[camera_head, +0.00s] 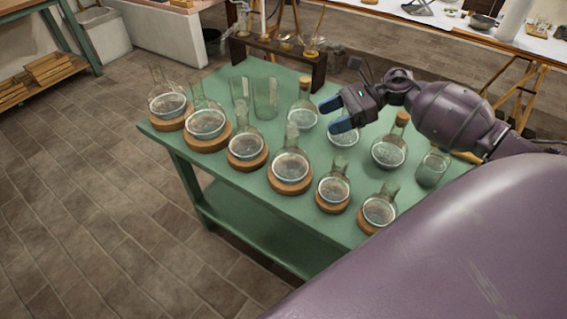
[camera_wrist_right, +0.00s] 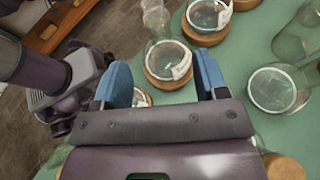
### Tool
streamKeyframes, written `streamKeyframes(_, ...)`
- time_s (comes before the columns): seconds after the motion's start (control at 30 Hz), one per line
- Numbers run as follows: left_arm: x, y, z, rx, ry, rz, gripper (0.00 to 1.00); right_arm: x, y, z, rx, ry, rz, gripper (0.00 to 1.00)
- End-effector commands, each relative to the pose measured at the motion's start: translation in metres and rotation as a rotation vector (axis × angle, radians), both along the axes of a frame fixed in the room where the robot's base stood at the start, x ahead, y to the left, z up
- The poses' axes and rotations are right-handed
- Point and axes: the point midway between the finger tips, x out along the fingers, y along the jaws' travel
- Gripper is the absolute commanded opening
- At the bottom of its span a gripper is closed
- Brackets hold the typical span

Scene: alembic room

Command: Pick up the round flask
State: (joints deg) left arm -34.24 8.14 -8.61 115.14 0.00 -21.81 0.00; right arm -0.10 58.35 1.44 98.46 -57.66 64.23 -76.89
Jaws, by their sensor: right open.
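Several round glass flasks stand on the green table (camera_head: 262,196) in the head view. The front row sits on cork rings, including a middle flask (camera_head: 290,167) and a flask to its right (camera_head: 333,188). Behind them are cork-stoppered flasks, one at the right (camera_head: 389,152) and one at the back (camera_head: 303,117). Which one is meant, I cannot tell. My right gripper (camera_head: 337,116) is open and empty above the table, partly covering a flask (camera_head: 343,138). In the right wrist view the open jaws (camera_wrist_right: 163,78) point toward a flask on a ring (camera_wrist_right: 168,60), apart from it. My left gripper is not seen.
Two clear beakers (camera_head: 265,98) stand at the table's back left, and a glass jar (camera_head: 432,168) at the right. A dark wooden rack (camera_head: 318,72) stands at the back edge. The flasks are closely spaced. Open floor (camera_head: 90,200) lies left.

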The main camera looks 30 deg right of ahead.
Motion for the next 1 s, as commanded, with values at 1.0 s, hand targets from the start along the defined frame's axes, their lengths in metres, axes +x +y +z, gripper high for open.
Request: streamKeyframes(1.0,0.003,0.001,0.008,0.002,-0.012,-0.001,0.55,0.035,0.090,-0.037,0.002,-0.002,-0.001,0.66)
